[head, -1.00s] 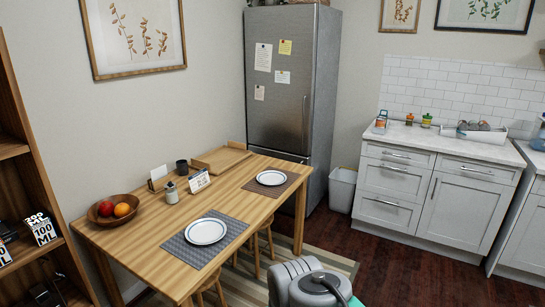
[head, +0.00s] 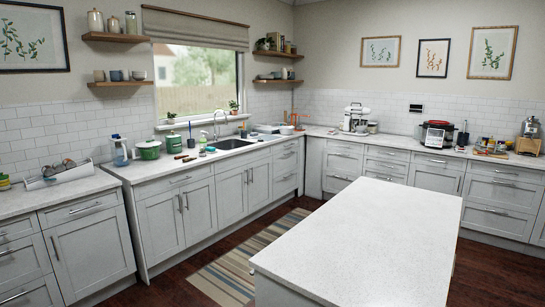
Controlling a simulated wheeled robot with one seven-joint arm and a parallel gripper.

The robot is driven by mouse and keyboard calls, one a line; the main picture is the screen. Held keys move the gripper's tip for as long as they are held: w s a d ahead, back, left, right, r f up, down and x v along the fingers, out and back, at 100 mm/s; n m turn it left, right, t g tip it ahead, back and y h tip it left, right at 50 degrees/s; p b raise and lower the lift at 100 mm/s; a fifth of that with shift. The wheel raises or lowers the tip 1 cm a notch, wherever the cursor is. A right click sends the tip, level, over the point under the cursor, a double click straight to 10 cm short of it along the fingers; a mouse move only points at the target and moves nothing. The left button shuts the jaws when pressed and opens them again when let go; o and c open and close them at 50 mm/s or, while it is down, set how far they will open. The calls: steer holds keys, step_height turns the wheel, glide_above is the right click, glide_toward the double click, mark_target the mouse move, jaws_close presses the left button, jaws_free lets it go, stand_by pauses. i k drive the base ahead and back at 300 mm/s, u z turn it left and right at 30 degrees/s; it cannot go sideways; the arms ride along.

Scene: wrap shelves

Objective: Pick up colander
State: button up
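I cannot make out a colander for certain in the head view. A small white bowl-like thing (head: 287,130) stands on the back counter to the right of the sink, too small to identify. Green lidded pots (head: 149,150) stand on the counter left of the sink. My gripper is not in view.
A white-topped island (head: 360,235) fills the right foreground, its top bare. Grey cabinets with a white counter (head: 320,131) run along both walls. A striped rug (head: 235,262) lies on the free floor between the island and the sink cabinets. A multicooker (head: 436,134) stands on the right counter.

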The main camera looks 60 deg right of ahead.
mark_target(285, 131)
steer(key=z, duration=0.75)
steer(key=i, duration=3.5)
steer(key=z, duration=1)
